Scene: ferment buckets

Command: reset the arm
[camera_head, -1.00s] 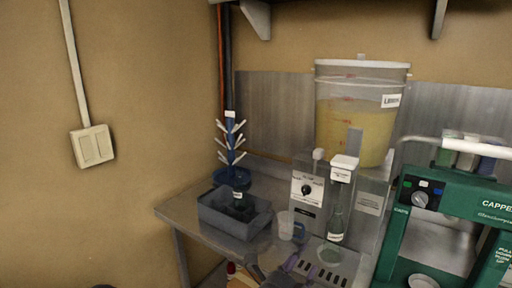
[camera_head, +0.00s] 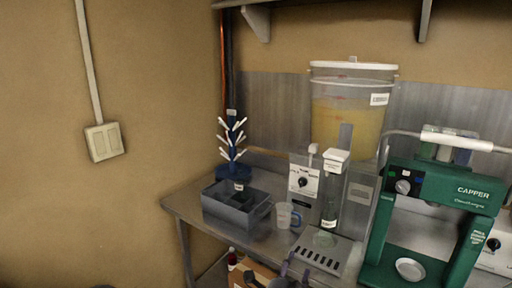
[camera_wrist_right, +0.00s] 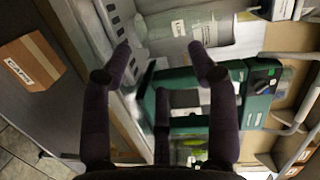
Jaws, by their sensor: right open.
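My right gripper (camera_head: 295,276) shows at the bottom edge of the head view, in front of the metal table's front edge. Beyond the fingers the green capper (camera_wrist_right: 178,100) shows sideways.
A metal table (camera_head: 183,205) holds a grey bin (camera_head: 235,212), blue bottle tree (camera_head: 232,150), measuring jug (camera_head: 287,215), filler with a bottle (camera_head: 329,212), yellow-liquid bucket (camera_head: 345,122) and green capper (camera_head: 440,192). A cardboard box (camera_wrist_right: 32,62) sits lower down.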

